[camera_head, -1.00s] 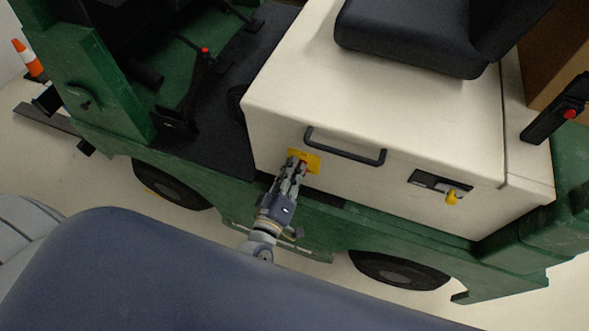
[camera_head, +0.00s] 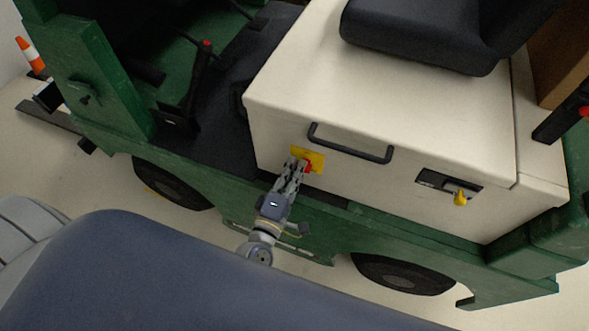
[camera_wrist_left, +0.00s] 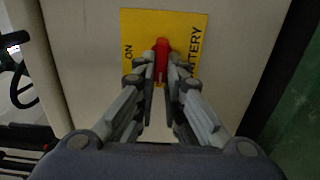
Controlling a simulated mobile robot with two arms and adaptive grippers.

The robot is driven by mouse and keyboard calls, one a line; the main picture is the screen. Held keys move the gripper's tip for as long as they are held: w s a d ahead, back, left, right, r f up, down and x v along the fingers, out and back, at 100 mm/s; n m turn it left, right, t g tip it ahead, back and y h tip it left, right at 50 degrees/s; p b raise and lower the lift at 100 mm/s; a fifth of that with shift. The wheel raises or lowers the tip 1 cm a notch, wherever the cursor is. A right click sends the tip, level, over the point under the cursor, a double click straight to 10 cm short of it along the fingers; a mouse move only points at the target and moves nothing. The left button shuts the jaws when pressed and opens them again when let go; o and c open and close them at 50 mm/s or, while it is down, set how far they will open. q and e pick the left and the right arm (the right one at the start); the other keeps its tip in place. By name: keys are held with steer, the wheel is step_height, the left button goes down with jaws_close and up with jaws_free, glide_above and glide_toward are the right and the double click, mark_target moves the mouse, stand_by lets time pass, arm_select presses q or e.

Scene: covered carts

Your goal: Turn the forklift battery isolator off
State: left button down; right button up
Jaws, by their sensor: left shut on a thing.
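The battery isolator is a red handle (camera_wrist_left: 161,58) on a yellow plate (camera_wrist_left: 183,22) fixed to the forklift's cream side panel. In the left wrist view the plate reads "ON" at the left and part of "BATTERY" at the right. The red handle lies along the picture's vertical there. My left gripper (camera_wrist_left: 160,76) is shut on the red handle, one finger on each side. In the head view the left gripper (camera_head: 298,168) is at the yellow plate (camera_head: 316,158), with a little of the red handle (camera_head: 307,167) showing beside the fingers. My right gripper is not in view.
A dark bar handle (camera_head: 350,148) is on the panel right of the plate. The black seat (camera_head: 420,40) is above, the green chassis (camera_head: 340,225) below. An orange cone (camera_head: 31,55) stands far left.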

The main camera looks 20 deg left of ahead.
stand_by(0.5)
arm_select(q)
steer(key=c, duration=1.7)
jaws_free()
steer(key=s, duration=1.2)
steer(key=shift+a, duration=0.2)
steer(key=shift+f, duration=0.1)
